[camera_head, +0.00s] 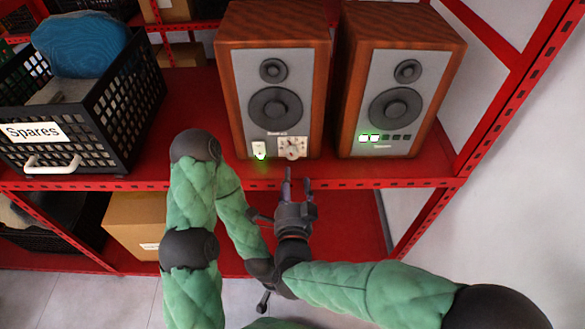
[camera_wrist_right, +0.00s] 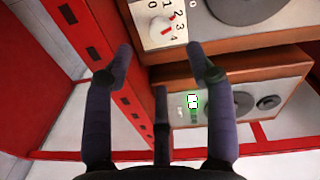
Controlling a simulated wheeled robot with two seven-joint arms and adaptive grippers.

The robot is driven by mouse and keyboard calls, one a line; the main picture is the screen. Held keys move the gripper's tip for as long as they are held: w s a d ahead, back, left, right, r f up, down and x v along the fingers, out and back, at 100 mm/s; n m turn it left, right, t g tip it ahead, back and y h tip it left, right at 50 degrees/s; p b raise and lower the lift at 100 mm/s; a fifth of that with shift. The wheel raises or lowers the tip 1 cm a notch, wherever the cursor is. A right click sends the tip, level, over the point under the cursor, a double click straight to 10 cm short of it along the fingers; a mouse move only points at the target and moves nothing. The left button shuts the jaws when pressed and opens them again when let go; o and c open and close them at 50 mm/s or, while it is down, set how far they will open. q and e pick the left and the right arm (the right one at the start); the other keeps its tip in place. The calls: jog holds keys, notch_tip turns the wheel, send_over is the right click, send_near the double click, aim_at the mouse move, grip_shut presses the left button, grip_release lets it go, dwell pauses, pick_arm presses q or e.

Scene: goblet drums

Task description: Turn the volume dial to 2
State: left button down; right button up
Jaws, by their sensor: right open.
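The volume dial (camera_head: 292,147) is a pale round knob on a light square plate at the lower front of the left wooden speaker (camera_head: 274,75). In the right wrist view the dial (camera_wrist_right: 160,28) shows near the top, with numerals and red marks around it; I cannot tell which number it points at. My right gripper (camera_head: 297,183) is open and empty, just below and in front of the dial, not touching it. Its spread fingers (camera_wrist_right: 158,62) show in the wrist view. My left arm shows at the left; its gripper is mostly hidden behind the arms.
A second speaker (camera_head: 395,80) with green-lit buttons (camera_head: 369,138) stands on the right. A green-lit white switch (camera_head: 260,150) is left of the dial. A black "Spares" crate (camera_head: 75,110) stands on the left of the red shelf (camera_head: 195,95). A cardboard box (camera_head: 137,225) sits below.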

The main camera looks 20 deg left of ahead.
jog(key=shift+v, duration=2)
jog(key=w+d+f+n+g+h+p, duration=0.1)
jog(key=w+d+f+n+g+p, duration=0.2)
jog(key=d+f, duration=0.5)
jog(key=w+d+f+n+g+h, duration=0.15)
jog(key=d+f+g, duration=0.3)
jog(key=f, duration=0.75)
jog(key=s+d+f+n+g+y+p, duration=0.1)
jog(key=s+d+f+n+g, duration=0.1)
jog(key=s+d+f+g, duration=0.2)
jog(key=s+d+f+n+g+p, duration=0.1)
jog(key=s+d+f+g, duration=0.3)
jog(key=s+f, duration=0.5)
jog(key=shift+s+d+f+n+g+y, duration=0.3)
jog(key=shift+s+n+g, duration=0.25)
jog(key=shift+s, duration=0.3)
